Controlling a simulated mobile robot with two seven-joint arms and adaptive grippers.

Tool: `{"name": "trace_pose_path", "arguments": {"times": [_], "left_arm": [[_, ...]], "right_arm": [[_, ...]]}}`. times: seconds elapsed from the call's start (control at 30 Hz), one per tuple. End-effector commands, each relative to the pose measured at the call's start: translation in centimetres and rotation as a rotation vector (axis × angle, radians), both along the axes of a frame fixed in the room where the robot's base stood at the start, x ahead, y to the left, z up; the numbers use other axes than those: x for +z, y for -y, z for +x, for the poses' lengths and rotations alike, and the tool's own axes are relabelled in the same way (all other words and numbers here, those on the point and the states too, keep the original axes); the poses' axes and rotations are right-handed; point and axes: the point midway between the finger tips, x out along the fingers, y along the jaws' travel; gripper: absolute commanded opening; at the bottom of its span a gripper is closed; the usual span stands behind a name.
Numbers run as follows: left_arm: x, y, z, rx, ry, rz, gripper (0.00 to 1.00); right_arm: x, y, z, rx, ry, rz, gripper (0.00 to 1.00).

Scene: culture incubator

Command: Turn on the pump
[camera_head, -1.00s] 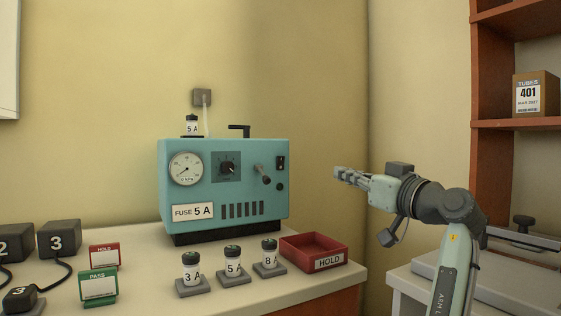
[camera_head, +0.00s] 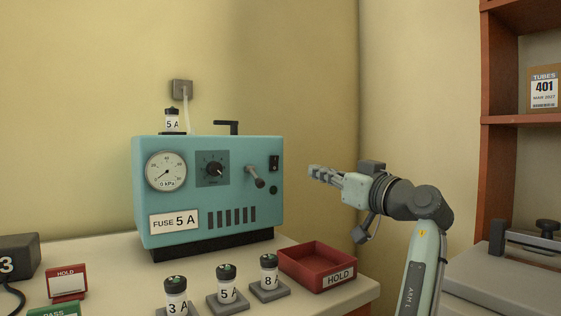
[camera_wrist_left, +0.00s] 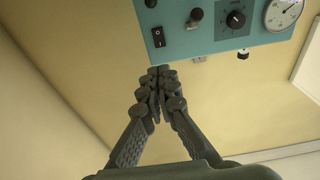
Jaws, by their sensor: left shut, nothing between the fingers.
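The teal pump (camera_head: 222,178) stands on the bench, with a gauge (camera_head: 166,171) marked 0 kPa, a dial (camera_head: 214,169) and a lever (camera_head: 255,177). A small black rocker switch (camera_head: 274,161) is at the upper right of its front. The wrist view shows the pump upside down, with the switch (camera_wrist_left: 158,37) just beyond my left fingertips. My left gripper (camera_head: 313,173) is shut and empty, to the right of the pump front and apart from it in the head view. It also shows in the wrist view (camera_wrist_left: 159,76). My right gripper is not in view.
A red HOLD tray (camera_head: 318,266) lies below my left gripper. Several labelled fuses stand nearby, among them an 8 A fuse (camera_head: 269,272) at the bench front. Another 5 A fuse (camera_head: 172,122) shows at the pump's top. Shelves (camera_head: 500,150) are at the right.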

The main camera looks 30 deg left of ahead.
Motion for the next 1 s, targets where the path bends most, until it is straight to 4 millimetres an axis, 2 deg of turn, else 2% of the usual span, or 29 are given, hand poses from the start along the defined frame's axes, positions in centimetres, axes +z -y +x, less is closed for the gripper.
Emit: {"name": "trace_pose_path", "arguments": {"times": [0.2,0.37,0.67,0.8,1.0], "left_arm": [[0.1,-0.2,0.1,0.0,0.0,0.0,0.0],[0.3,-1.7,0.6,0.004,-0.001,0.001,0.0],[1.2,-7.4,3.0,0.003,-0.001,0.0,0.0],[1.5,-9.9,4.0,0.002,-0.001,0.0,0.0],[1.7,-12.2,5.0,0.002,-0.001,0.0,0.0]], "right_arm": [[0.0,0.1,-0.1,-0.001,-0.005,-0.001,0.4],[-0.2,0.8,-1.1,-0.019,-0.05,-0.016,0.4],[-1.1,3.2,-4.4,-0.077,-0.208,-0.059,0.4],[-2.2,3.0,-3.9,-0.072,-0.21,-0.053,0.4],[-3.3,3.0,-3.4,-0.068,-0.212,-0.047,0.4]]}}
